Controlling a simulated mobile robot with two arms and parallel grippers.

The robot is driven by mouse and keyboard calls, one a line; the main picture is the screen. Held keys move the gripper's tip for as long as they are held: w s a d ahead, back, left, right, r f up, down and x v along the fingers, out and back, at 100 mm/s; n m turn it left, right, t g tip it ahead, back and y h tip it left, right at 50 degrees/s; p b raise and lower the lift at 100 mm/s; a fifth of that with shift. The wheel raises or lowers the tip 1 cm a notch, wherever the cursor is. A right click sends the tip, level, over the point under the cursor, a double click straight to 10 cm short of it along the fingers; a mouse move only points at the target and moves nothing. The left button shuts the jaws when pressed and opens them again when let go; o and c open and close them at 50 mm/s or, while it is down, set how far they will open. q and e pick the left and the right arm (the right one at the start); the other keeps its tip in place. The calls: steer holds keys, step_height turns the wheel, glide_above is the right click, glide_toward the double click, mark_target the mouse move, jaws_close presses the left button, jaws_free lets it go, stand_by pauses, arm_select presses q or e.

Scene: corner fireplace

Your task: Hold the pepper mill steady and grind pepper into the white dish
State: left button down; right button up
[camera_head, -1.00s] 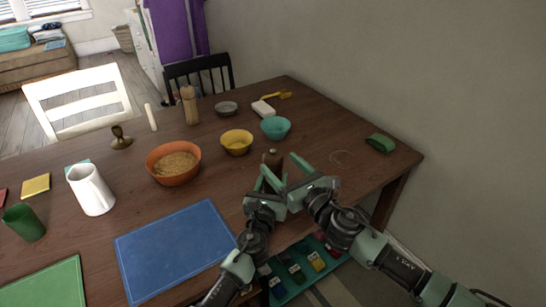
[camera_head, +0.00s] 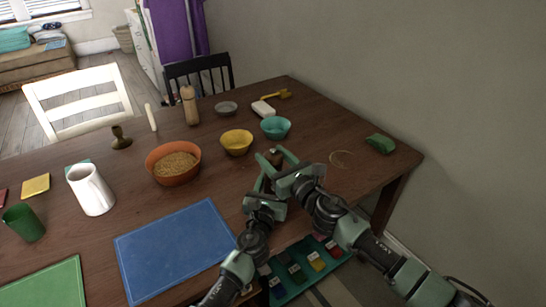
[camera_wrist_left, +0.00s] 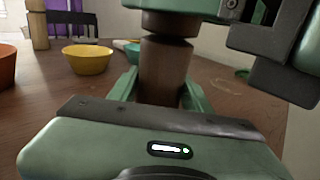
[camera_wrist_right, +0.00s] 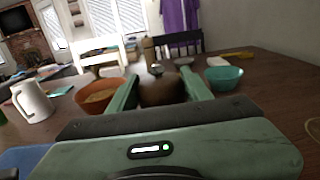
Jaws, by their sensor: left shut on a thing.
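The brown wooden pepper mill (camera_head: 273,155) stands upright, mostly hidden by my grippers in the head view. My left gripper (camera_head: 265,180) is shut on its body, which shows between the fingers in the left wrist view (camera_wrist_left: 165,72). My right gripper (camera_head: 284,164) is at the mill's top. Its fingers lie on either side of the rounded top (camera_wrist_right: 161,91) in the right wrist view; I cannot tell whether they grip it. A small pale grey dish (camera_head: 226,107) and a white block-like item (camera_head: 263,108) lie farther back; I cannot tell which is the white dish.
A yellow bowl (camera_head: 236,142), a teal bowl (camera_head: 275,127) and a filled orange bowl (camera_head: 173,163) stand beyond and left of the grippers. A green item (camera_head: 380,144) lies at the right. A blue mat (camera_head: 175,247) lies front left. The tabletop right of the grippers is mostly clear.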

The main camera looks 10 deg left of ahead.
mark_target(273, 154)
steer(key=shift+m+t+h, duration=0.3)
steer(key=m+t+h, duration=0.2)
steer(key=m+h, duration=0.1)
steer(key=h, duration=0.1)
steer(key=shift+a+t, duration=0.1)
steer(key=shift+t, duration=0.2)
steer(key=shift+m+t+h, duration=0.6)
steer(key=shift+m+h, duration=0.6)
steer(key=shift+h, duration=0.6)
steer(key=o, duration=1.4)
steer(key=shift+c, duration=0.2)
step_height(273, 154, up, 10)
